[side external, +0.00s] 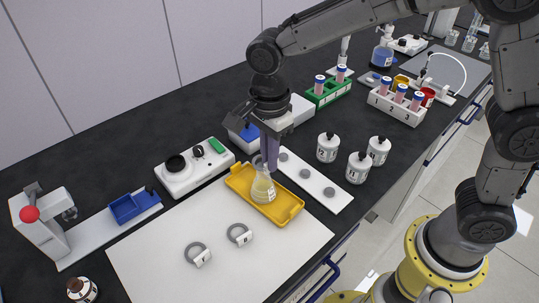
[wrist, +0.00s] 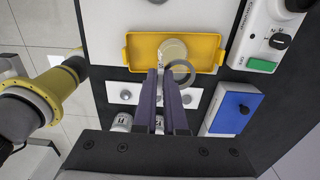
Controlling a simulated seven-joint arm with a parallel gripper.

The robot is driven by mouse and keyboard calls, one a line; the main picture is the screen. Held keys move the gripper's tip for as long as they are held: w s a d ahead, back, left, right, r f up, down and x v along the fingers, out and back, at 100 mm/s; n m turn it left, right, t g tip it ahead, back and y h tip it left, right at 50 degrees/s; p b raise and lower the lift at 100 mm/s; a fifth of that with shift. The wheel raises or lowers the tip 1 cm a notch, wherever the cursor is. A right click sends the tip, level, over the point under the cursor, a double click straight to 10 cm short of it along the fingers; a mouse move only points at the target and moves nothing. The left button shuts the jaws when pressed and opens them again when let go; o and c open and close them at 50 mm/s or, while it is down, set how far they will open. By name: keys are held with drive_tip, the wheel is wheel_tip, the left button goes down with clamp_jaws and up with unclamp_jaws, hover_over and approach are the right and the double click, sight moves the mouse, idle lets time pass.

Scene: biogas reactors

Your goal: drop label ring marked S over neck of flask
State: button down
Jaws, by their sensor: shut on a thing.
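A conical flask (side external: 262,188) with pale yellow contents stands upright in a yellow tray; in the wrist view it is a pale round shape (wrist: 171,48). My gripper (side external: 268,166) points down right at the flask's neck and hides part of it. In the wrist view my gripper (wrist: 163,74) is shut on a grey label ring (wrist: 189,74), which sticks out to the right of the fingertips and overlaps the flask's edge. Its mark is not readable, and I cannot tell whether it is around the neck. Two more label rings (side external: 196,252) (side external: 240,234) lie on the white mat.
The yellow tray (side external: 236,187) has a raised rim; it also shows in the wrist view (wrist: 133,54). A white plate with grey discs (side external: 329,192), white bottles (side external: 358,168) and a stirrer device (side external: 190,172) stand close by. The front of the white mat (side external: 200,285) is clear.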

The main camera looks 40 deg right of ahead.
drive_tip(key=shift+f, duration=1.1)
idle(0.6)
drive_tip(key=shift+f, duration=0.2)
drive_tip(key=shift+s+d+f, duration=0.1)
drive_tip(key=shift+s+f, duration=0.1)
drive_tip(key=shift+f, duration=1.05)
drive_tip(key=c, duration=1.1)
unclamp_jaws()
drive_tip(key=shift+o, duration=0.2)
drive_tip(key=shift+w+r, duration=0.2)
drive_tip(key=shift+r, duration=3.55)
